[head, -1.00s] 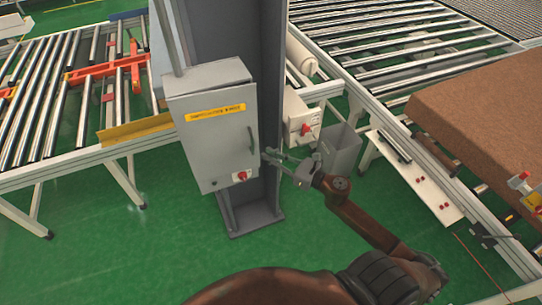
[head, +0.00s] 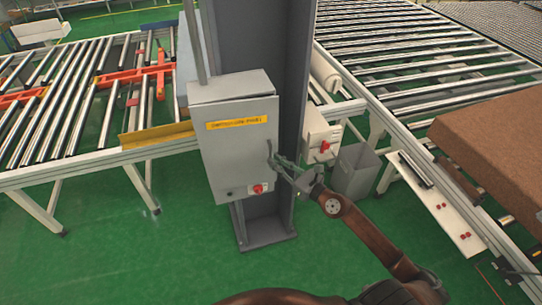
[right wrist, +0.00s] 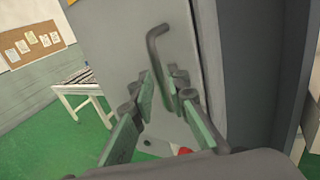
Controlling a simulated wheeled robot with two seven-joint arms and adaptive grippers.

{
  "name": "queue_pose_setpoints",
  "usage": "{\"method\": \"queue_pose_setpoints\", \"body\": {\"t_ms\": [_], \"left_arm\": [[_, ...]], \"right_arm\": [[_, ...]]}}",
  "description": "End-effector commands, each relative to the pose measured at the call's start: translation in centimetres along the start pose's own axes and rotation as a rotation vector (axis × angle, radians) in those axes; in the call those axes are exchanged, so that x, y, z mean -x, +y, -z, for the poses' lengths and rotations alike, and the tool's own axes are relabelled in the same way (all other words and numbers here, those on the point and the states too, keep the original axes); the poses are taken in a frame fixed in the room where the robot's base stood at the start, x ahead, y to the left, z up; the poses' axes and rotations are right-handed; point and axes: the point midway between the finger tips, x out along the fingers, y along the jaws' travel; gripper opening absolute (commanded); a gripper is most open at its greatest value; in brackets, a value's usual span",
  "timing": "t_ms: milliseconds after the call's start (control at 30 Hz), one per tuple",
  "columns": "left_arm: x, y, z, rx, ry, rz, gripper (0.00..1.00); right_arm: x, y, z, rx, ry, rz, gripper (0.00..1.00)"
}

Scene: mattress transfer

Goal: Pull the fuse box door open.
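The grey fuse box (head: 235,148) hangs on a grey column, with a yellow label and a red switch (head: 257,189) on its front. Its door looks shut. The bent handle (right wrist: 157,62) stands out from the door near its right edge in the right wrist view. My right gripper (head: 277,162) is at the handle, at the door's right side. In the right wrist view my right gripper (right wrist: 162,88) is open, with the handle's lower part between the fingertips. I cannot tell whether the fingers touch it. My left gripper is out of view.
The grey column (head: 262,225) stands behind the box. A white box with a red knob (head: 324,146) and a grey bin (head: 355,171) are to the right. Roller conveyors (head: 60,110) run on both sides. The green floor in front is clear.

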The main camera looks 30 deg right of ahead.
Motion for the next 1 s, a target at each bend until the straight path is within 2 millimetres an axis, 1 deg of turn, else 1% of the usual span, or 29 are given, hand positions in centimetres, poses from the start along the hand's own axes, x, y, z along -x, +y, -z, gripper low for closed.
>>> {"method": "queue_pose_setpoints", "body": {"t_ms": [33, 100, 200, 300, 567, 767, 1000], "left_arm": [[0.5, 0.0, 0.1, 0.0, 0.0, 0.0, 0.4], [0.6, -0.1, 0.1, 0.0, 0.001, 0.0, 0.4], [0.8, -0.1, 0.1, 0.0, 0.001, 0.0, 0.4], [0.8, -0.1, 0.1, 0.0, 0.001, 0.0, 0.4], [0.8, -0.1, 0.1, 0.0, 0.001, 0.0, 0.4], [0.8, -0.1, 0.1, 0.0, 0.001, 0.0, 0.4], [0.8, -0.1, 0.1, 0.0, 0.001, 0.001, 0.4]], "right_arm": [[-0.9, 0.0, -0.3, 0.0, -0.002, -0.001, 0.15], [-1.7, 0.0, -0.2, -0.002, -0.001, -0.001, 0.15], [-2.6, 0.0, -0.1, -0.001, 0.0, 0.0, 0.15], [-3.1, 0.0, 0.0, 0.0, 0.0, -0.001, 0.15], [-3.1, 0.0, 0.1, 0.0, 0.001, -0.001, 0.15], [-3.1, 0.0, 0.1, 0.0, 0.001, -0.001, 0.01], [-3.1, 0.0, 0.1, 0.0, 0.001, -0.001, 0.0]]}}
